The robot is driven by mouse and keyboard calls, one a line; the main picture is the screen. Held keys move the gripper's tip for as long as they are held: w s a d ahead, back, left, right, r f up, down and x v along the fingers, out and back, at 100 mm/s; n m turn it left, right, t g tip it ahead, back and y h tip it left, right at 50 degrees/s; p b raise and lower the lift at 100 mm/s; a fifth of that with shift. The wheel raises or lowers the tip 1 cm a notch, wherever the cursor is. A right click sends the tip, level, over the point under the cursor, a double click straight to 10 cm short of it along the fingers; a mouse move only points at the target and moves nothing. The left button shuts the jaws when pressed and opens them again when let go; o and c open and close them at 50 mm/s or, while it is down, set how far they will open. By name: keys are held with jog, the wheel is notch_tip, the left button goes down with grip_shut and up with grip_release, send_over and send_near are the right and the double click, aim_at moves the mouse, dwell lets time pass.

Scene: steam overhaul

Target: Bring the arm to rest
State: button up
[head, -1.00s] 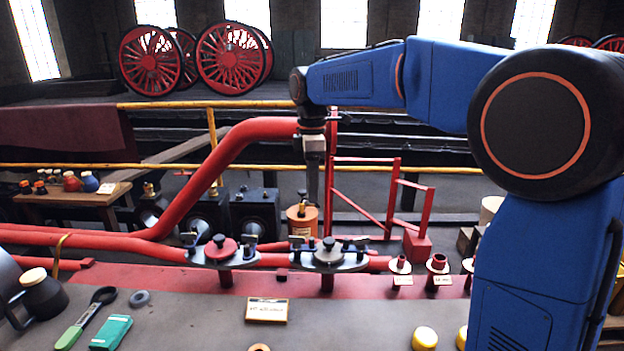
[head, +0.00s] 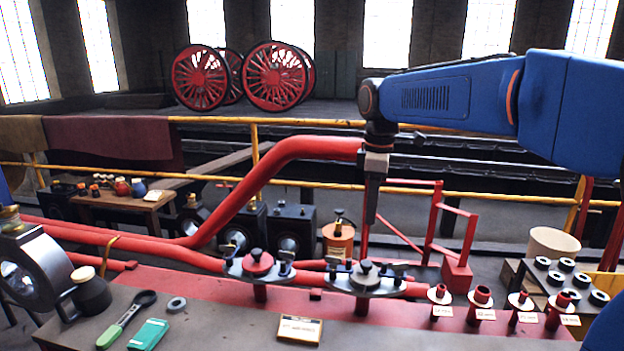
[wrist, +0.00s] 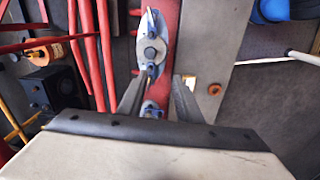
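My blue arm reaches in from the right in the head view. My gripper (head: 372,215) hangs from its end, pointing down, in front of the yellow rail and above the red pipework. In the head view its fingers are seen edge-on. In the wrist view my gripper (wrist: 160,78) shows two dark fingers apart with nothing held between them. Below and beyond them lies a grey flange clamp (wrist: 151,47) on the red pipe; the gripper appears clear of it.
The bench holds two flange clamps, the red-centred one (head: 258,264) and the grey one (head: 365,278). An orange canister (head: 338,240) stands behind them, beside a red frame (head: 443,225). A kettle (head: 88,293), a green-handled tool (head: 125,320) and a teal box (head: 149,335) lie front left.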

jog(key=s+d+f+m+t, duration=0.1)
jog(key=s+d+f+m, duration=0.3)
jog(key=s, duration=0.5)
jog(key=s+d+f+m+t, duration=0.1)
jog(key=s+d+f+m, duration=0.3)
jog(key=s, duration=0.6)
jog(key=s+d+f+m+t, duration=0.2)
jog(key=s+d+f+m, duration=0.3)
jog(key=s, duration=0.5)
notch_tip(320, 180, down, 2)
jog(key=shift+f+m, duration=0.1)
jog(key=shift+m, duration=0.8)
